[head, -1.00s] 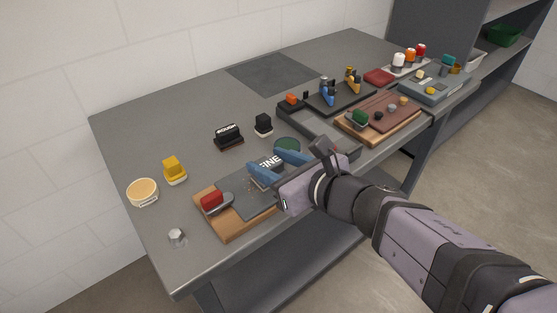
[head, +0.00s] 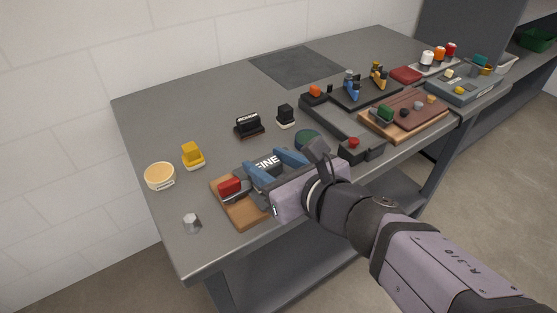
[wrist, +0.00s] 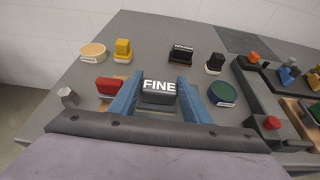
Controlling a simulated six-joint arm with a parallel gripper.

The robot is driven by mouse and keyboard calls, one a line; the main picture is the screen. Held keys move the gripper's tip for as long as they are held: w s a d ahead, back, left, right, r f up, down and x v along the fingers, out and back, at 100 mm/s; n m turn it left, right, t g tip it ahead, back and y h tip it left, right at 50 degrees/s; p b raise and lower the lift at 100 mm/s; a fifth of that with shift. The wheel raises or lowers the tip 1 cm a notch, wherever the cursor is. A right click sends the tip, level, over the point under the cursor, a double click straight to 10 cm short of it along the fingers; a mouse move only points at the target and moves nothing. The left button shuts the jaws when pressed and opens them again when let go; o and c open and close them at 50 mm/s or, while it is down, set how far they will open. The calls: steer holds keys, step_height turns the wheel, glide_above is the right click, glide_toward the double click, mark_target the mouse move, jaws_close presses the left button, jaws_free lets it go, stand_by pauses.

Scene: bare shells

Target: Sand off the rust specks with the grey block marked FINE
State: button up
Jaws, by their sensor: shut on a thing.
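The grey block marked FINE (head: 266,164) is between the two blue fingers of my gripper (head: 268,168), which is shut on it. In the wrist view the block (wrist: 159,94) shows its white lettering facing up. It is over the dark plate (head: 262,199) on a wooden board (head: 236,211). A red clamp (head: 229,187) sits at the plate's left end, close to the left finger. The rust specks cannot be made out now, as my gripper covers much of the plate. I cannot tell whether the block touches the plate.
A black lettered block (head: 248,125), a small black block (head: 286,117), a yellow block (head: 193,156), a tan disc (head: 160,176) and a metal knob (head: 191,222) stand around the board. A green round thing (head: 306,140) lies just behind my gripper. Trays fill the right side.

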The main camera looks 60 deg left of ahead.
mark_target(283, 170)
steer(key=shift+s, duration=0.5)
steer(key=shift+f, duration=0.1)
steer(key=shift+w+p, duration=0.3)
steer(key=shift+w, duration=1.8)
steer(key=shift+w, duration=2.1)
